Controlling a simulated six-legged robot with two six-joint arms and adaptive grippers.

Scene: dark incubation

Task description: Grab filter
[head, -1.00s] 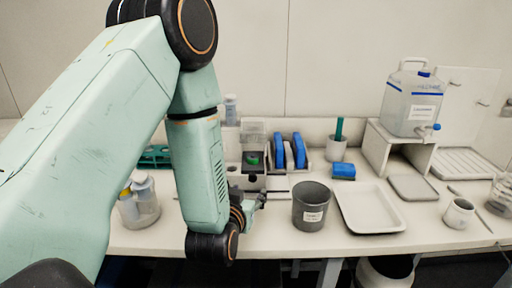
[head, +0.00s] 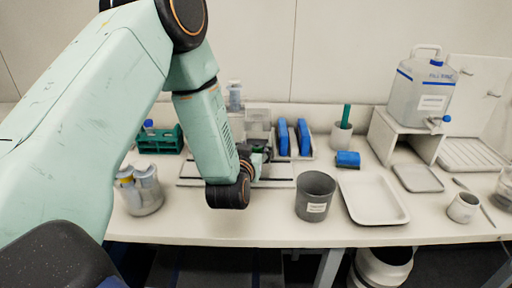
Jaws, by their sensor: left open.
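My left arm comes in from the left, and my left gripper (head: 261,152) is over the back middle of the bench. It is small and partly hidden by its own wrist, with its jaws open. It is in front of a clear box-like holder (head: 257,118) and overlaps its lower part. I cannot make out a filter for certain; the lower part of the holder is hidden behind the gripper. I cannot tell whether the gripper touches anything. My right gripper is not in view.
Two blue upright pieces (head: 293,137) stand right of the gripper. A grey beaker (head: 315,203) and a white tray (head: 350,212) are nearer the front.

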